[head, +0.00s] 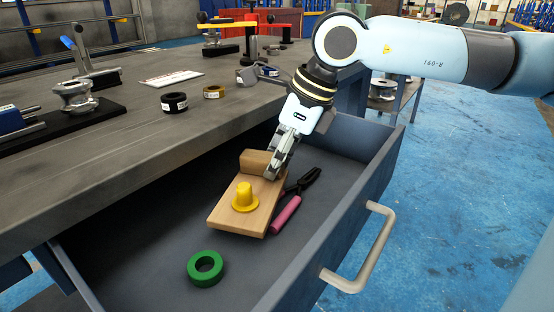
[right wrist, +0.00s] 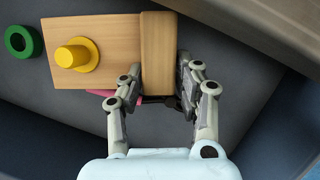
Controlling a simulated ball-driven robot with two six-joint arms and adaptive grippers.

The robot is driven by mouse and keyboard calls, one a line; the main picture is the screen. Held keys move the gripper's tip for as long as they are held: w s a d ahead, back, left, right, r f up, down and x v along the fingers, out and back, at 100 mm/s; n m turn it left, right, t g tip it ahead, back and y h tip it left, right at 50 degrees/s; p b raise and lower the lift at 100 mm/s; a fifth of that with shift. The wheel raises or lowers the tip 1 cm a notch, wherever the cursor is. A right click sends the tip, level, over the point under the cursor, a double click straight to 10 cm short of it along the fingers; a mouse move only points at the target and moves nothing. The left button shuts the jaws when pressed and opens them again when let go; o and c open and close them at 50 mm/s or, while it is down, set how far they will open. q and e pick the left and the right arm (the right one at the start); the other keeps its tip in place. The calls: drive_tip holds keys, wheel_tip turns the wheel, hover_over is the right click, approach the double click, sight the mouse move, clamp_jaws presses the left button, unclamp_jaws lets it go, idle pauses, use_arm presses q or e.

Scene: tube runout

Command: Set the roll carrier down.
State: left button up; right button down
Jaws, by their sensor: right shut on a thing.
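The roll carrier (head: 262,213) is a wooden board with a raised wooden block at one end and a yellow flanged peg (head: 244,197) standing on it. It is inside the open drawer (head: 170,262). My right gripper (head: 271,172) is shut on the raised block, one finger on each side. The right wrist view also shows the carrier (right wrist: 108,30) and the gripper (right wrist: 158,76) at its block end. The board looks about level, low over the drawer floor; I cannot tell whether its underside touches. My left gripper is not in view.
A green ring (head: 205,268) lies on the drawer floor near the carrier's front. Pliers with pink handles (head: 287,214) lie close along its right side, partly hidden. The drawer's front wall and handle (head: 362,255) stand at right. The workbench (head: 120,150) overhangs at left.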

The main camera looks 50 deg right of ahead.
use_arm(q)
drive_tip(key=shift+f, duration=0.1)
use_arm(e)
drive_tip(key=shift+f, duration=0.1)
drive_tip(key=shift+f, duration=0.2)
drive_tip(key=c, duration=0.9)
unclamp_jaws()
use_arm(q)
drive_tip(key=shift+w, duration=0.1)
use_arm(e)
drive_tip(key=shift+r, duration=0.1)
drive_tip(key=shift+r, duration=0.35)
use_arm(q)
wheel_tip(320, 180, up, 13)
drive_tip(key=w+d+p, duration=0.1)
drive_tip(key=p, duration=1.2)
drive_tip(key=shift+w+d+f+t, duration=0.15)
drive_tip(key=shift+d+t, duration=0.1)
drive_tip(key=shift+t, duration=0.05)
use_arm(e)
drive_tip(key=v, duration=1.1)
drive_tip(key=shift+s+d+r, duration=0.15)
drive_tip(key=shift+s+r, duration=0.1)
drive_tip(key=shift+r, duration=0.05)
